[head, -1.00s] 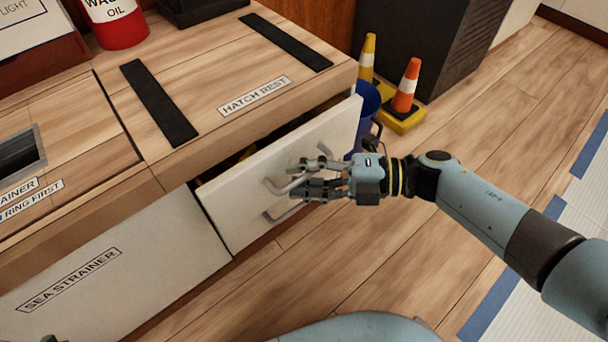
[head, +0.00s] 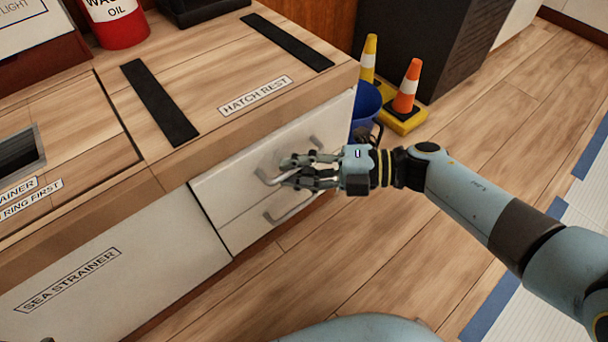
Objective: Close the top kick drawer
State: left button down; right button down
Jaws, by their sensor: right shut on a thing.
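The top kick drawer (head: 222,184) has a white front under the wooden counter. Its front now sits close under the counter edge, and no open gap shows above it. Its metal bar handle (head: 266,180) is partly hidden by my fingers. My right gripper (head: 288,172) is shut on this handle, reaching in from the right. The lower drawer (head: 238,232) is directly below, with its own bar handle (head: 290,212). My left gripper cannot be made out in the head view.
The counter (head: 200,75) carries two black strips and a HATCH REST label. The SEA STRAINER panel (head: 110,260) is left of the drawers. A blue bucket (head: 365,103) and cones (head: 408,85) stand behind my right gripper. Wooden floor (head: 400,250) is clear in front.

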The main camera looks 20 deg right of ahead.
jog(key=shift+w+a+r, duration=0.2)
jog(key=shift+w, duration=0.6)
jog(key=c, duration=1.4)
grip_release()
jog(key=shift+f, duration=0.1)
jog(key=v, duration=1.2)
jog(key=shift+s, duration=0.1)
